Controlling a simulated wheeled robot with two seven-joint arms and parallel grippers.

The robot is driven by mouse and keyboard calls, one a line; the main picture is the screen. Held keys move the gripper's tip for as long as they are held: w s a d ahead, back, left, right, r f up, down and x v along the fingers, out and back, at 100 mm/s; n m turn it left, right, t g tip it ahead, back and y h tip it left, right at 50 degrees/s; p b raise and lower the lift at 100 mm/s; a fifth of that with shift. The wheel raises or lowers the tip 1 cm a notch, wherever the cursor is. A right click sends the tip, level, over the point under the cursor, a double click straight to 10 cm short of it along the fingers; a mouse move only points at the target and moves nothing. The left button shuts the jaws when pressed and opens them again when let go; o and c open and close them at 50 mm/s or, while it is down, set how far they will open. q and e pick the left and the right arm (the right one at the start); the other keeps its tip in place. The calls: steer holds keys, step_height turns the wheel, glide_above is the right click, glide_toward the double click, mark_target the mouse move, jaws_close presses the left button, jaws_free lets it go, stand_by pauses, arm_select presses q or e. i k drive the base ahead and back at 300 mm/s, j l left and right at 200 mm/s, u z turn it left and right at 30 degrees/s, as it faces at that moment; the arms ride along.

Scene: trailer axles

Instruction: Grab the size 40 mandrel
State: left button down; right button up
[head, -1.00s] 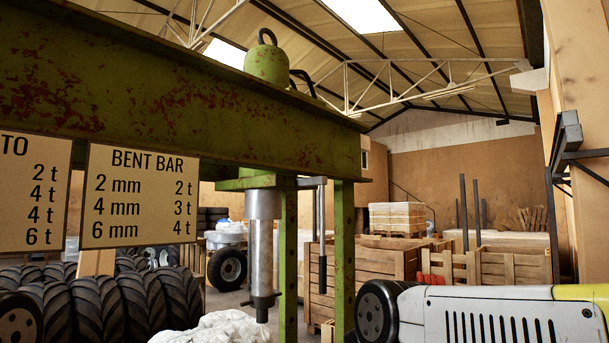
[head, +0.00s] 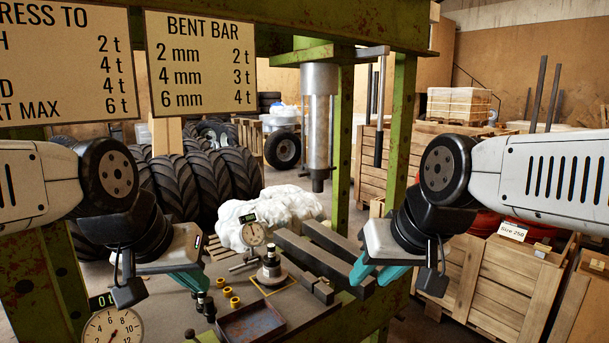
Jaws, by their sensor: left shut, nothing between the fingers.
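Several small dark cylindrical pieces (head: 204,303) stand on the press bench, just below my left gripper (head: 203,285). No size marking on them is readable, so I cannot tell which is the size 40 mandrel. My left gripper has teal fingers, shut and empty, above the left part of the bench. My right gripper (head: 362,275) hangs at the right end of the bench, beside the dark bars. Its teal fingers are seen from the side, and I cannot tell whether they are open. Small yellow rings (head: 234,302) lie right of the dark pieces.
A dark tray (head: 252,325) lies at the bench front. A dial gauge (head: 254,233) and a metal fixture (head: 269,272) stand behind it. Long dark bars (head: 308,262) lie to the right. The press ram (head: 318,120) hangs above. Green posts (head: 398,130) and wooden crates (head: 495,285) flank the right.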

mark_target(272, 259)
steer(key=k+u, duration=0.1)
steer(key=k, duration=0.55)
steer(key=i+u, duration=0.1)
steer(key=u, duration=0.35)
steer(key=l+u, duration=0.1)
steer(key=u, duration=0.4)
steer(key=i+l+u, duration=0.1)
steer(key=u, duration=0.35)
steer(key=i+l, duration=0.1)
steer(key=l, duration=0.3)
steer(key=i+l, duration=0.15)
steer(key=l, duration=0.25)
steer(key=i+l, duration=0.1)
steer(key=l, duration=0.35)
steer(key=i+l, duration=0.15)
steer(key=l, duration=0.25)
steer(key=i+l, duration=0.1)
steer(key=l, duration=0.3)
steer(key=i+l, duration=0.1)
steer(key=l, duration=0.3)
steer(key=i+l, duration=0.15)
steer(key=l, duration=0.3)
